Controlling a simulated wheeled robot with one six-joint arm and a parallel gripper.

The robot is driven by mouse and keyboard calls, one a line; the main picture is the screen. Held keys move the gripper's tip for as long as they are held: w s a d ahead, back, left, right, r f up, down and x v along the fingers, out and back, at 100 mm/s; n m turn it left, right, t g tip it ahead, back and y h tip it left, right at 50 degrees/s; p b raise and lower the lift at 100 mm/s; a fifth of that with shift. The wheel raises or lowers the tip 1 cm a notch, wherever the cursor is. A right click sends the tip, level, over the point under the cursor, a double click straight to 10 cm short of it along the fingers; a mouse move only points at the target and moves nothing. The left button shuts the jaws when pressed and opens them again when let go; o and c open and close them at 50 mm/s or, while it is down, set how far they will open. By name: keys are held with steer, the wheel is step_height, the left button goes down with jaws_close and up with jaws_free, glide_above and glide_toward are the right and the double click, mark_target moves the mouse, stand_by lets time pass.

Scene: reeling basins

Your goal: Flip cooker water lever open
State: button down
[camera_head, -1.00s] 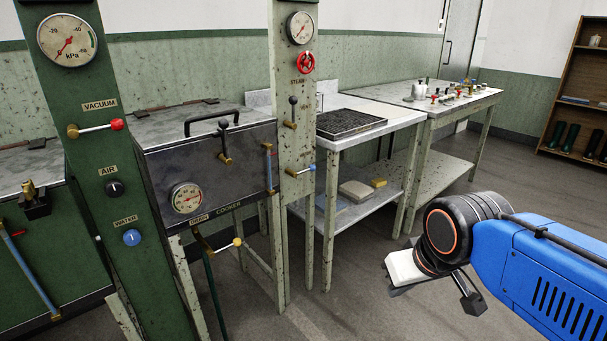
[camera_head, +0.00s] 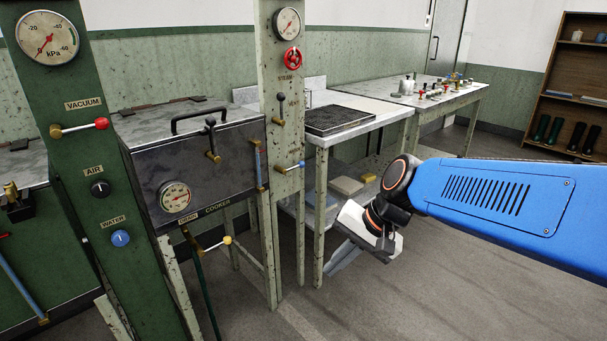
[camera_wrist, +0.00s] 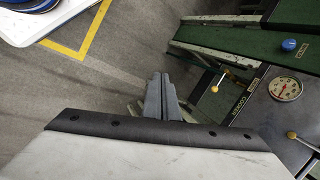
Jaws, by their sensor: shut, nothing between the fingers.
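The cooker (camera_head: 205,165) is a dark box with a gauge (camera_head: 175,197) on its front; the word COOKER also shows beside the gauge in the wrist view (camera_wrist: 285,88).
A yellow-tipped drain lever (camera_head: 226,241) sits under the cooker. The left green post carries a red-tipped vacuum lever (camera_head: 80,127), a black air knob (camera_head: 100,188) and a blue water knob (camera_head: 120,238). A table (camera_head: 372,128) stands behind my gripper. The floor in front is open.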

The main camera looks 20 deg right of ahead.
steer(key=w+a+r+m+t+y, duration=0.1)
steer(key=w+m+t+y, duration=0.15)
steer(key=w+m, duration=0.6)
steer(key=w+a+m+t+y, duration=0.1)
steer(key=w+a+m+y, duration=0.3)
steer(key=w, duration=0.8)
steer(key=w+d+f+m+t+h, duration=0.1)
steer(key=w+d+f+m+t, duration=0.1)
steer(key=w+d+m, duration=0.5)
steer(key=w+d+f+m+t+h, duration=0.1)
steer(key=w+d+f+m+t, duration=0.2)
steer(key=w+d+m, duration=0.4)
steer(key=w+m+t, duration=0.1)
steer(key=w+m, duration=0.1)
steer(key=w, duration=0.2)
steer(key=shift+d+h, duration=0.2)
steer(key=shift+h, duration=0.15)
steer(key=shift+w+t, duration=0.15)
steer(key=shift+t, duration=0.1)
steer(key=x, duration=1)
steer(key=shift+w+d+r, duration=0.1)
steer(key=shift+d+r, duration=0.4)
steer(key=shift+r, duration=0.35)
steer(key=shift+w+d+r, duration=0.1)
steer(key=shift+d+r, duration=0.45)
steer(key=shift+r, duration=0.3)
